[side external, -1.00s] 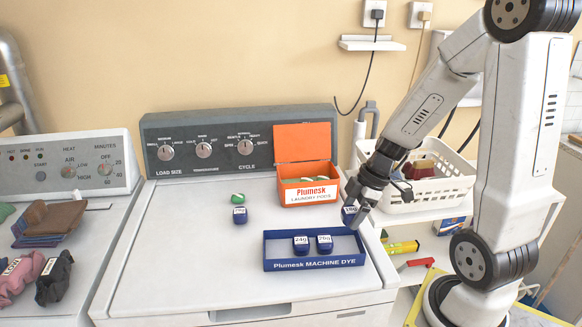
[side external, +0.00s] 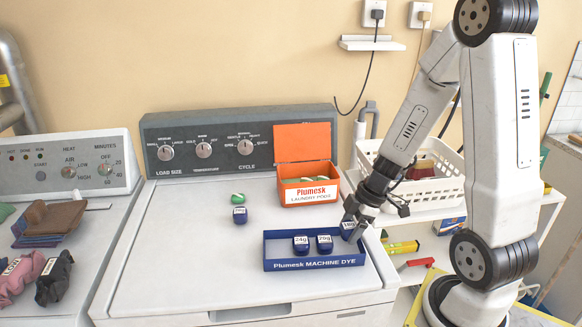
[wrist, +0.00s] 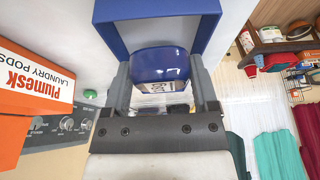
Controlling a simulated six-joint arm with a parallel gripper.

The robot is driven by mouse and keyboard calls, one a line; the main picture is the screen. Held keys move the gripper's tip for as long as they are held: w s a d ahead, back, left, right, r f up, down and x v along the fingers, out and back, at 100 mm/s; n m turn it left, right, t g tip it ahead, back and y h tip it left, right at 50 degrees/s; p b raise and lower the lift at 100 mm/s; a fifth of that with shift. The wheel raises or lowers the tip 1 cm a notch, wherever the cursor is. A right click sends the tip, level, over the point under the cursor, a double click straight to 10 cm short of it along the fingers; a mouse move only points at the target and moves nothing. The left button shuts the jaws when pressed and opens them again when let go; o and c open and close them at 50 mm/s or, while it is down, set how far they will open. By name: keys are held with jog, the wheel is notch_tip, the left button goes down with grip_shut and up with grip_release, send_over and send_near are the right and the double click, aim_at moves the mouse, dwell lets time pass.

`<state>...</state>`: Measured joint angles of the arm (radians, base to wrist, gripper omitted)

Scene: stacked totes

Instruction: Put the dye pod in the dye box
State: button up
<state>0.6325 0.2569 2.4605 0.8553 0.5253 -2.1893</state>
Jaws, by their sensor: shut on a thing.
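My gripper (side external: 351,229) is shut on a dark blue dye pod (side external: 347,226) with a white label. The held pod is at the right end of the blue dye box (side external: 315,263), marked Plumesk MACHINE DYE; I cannot tell whether it touches the box floor. In the wrist view the pod (wrist: 160,64) sits between both fingers, with the box wall (wrist: 155,10) close beyond it. Two labelled blue pods (side external: 301,245) (side external: 325,244) stand in the left and middle of the box.
Another blue pod (side external: 240,215) and a green-and-white pod (side external: 238,197) lie on the white machine top (side external: 190,250). The open orange laundry pods box (side external: 310,194) stands behind the dye box. A white basket (side external: 440,190) is at the right.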

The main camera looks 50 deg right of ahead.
jog(key=shift+f, duration=0.15)
jog(key=shift+f, duration=1.65)
jog(key=shift+f, duration=0.1)
jog(key=o, duration=1.1)
jog(key=shift+v, duration=6.15)
jog(key=shift+a+f, duration=0.1)
jog(key=shift+a, duration=0.05)
